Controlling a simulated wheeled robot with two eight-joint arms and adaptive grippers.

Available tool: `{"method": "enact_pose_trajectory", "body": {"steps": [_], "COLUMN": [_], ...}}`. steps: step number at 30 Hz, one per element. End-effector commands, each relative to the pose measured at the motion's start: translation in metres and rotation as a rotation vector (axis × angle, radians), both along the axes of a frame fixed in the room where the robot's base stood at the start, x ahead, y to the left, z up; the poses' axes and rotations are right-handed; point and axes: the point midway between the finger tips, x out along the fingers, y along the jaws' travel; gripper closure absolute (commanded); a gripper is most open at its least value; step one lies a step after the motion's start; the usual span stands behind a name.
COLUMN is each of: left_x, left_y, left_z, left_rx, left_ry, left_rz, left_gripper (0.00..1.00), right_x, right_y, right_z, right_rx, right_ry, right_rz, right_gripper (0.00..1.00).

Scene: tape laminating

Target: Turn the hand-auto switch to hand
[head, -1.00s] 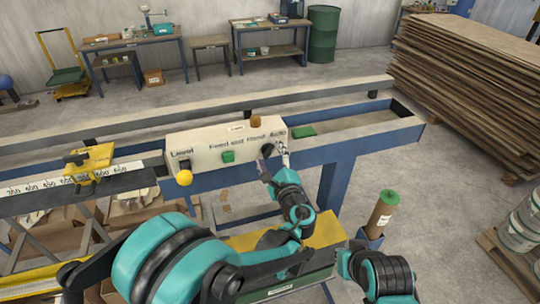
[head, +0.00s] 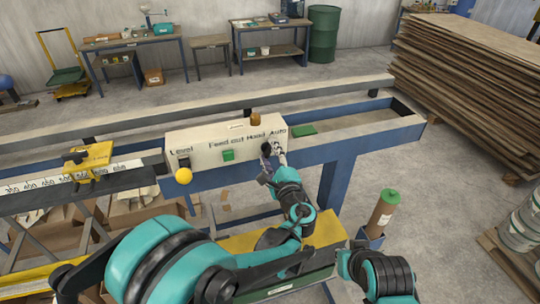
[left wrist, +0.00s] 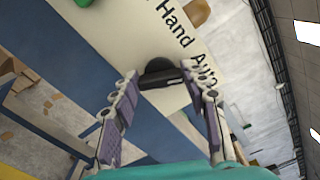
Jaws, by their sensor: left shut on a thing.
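The white control box (head: 198,149) stands on the blue frame, with the words Level, Feed out, Hand and Auto on it. The hand-auto switch is a black knob (head: 266,148) below the Hand and Auto lettering. My left gripper (head: 272,152) is at the knob. In the left wrist view the knob's black bar (left wrist: 160,78) lies between the fingertips of my left gripper (left wrist: 168,82), which are shut on it. The bar runs nearly level across that view. The fingers partly hide the knob in the head view. Part of my right arm shows at the bottom, its gripper out of sight.
The box also carries a green button (head: 228,155), a black Level switch (head: 184,162), a yellow knob (head: 184,176) and an orange-brown part (head: 255,118) on top. A yellow stop (head: 90,160) sits on the ruler at left. A green-capped brown roll (head: 382,212) stands at right.

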Motion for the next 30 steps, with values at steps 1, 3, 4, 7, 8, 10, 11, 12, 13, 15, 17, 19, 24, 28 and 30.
{"method": "enact_pose_trajectory", "body": {"steps": [1,3,4,7,8,10,11,12,13,15,17,19,24,28,30], "left_x": [0.000,0.000,0.000,0.000,0.000,0.000,0.000,0.000,0.000,0.000,0.000,0.000,0.000,0.000,0.000], "left_y": [0.001,0.001,0.001,0.001,0.001,0.001,0.001,0.001,0.001,0.001,0.001,0.001,0.001,0.001,0.001], "left_z": [-0.002,-0.002,-0.002,-0.003,-0.003,-0.003,-0.003,-0.003,-0.003,-0.003,-0.004,-0.004,-0.004,-0.004,-0.004], "left_rx": [-0.033,-0.090,-0.115,-0.206,-0.233,-0.297,-0.324,-0.361,-0.387,-0.451,-0.505,-0.568,-0.713,-0.811,-0.855], "left_ry": [-0.010,-0.029,-0.037,-0.066,-0.075,-0.096,-0.105,-0.117,-0.125,-0.146,-0.164,-0.184,-0.231,-0.263,-0.277], "left_rz": [0.001,0.001,0.001,0.001,0.001,0.001,0.001,0.001,0.001,0.001,0.001,0.001,0.001,0.001,0.001], "left_gripper": [0.84,0.84,0.84,0.84,0.84,0.84,0.84,0.84,0.84,0.84,0.84,0.84,0.84,0.84,0.84], "right_x": [0.000,0.000,0.000,0.000,0.000,0.000,0.000,0.000,0.000,0.000,0.000,0.000,0.000,0.000,0.000], "right_y": [0.000,0.000,0.000,0.000,0.000,0.000,0.000,0.000,0.000,0.000,0.000,0.000,0.000,0.000,0.000], "right_z": [-0.004,-0.007,-0.008,-0.012,-0.014,-0.016,-0.017,-0.019,-0.020,-0.022,-0.024,-0.027,-0.031,-0.034,-0.035], "right_rx": [0.000,0.000,0.000,0.000,0.000,0.000,0.000,0.000,0.000,0.000,0.000,0.000,0.000,0.000,0.000], "right_ry": [0.000,0.000,0.000,0.000,0.000,0.000,0.000,0.000,0.000,0.000,0.000,0.000,0.000,0.000,0.000], "right_rz": [0.000,0.000,0.000,0.000,0.000,0.000,0.000,0.000,0.000,0.000,0.000,0.000,0.000,0.000,0.000], "right_gripper": [1.00,1.00,1.00,1.00,1.00,1.00,1.00,1.00,1.00,1.00,1.00,1.00,1.00,1.00,1.00]}}
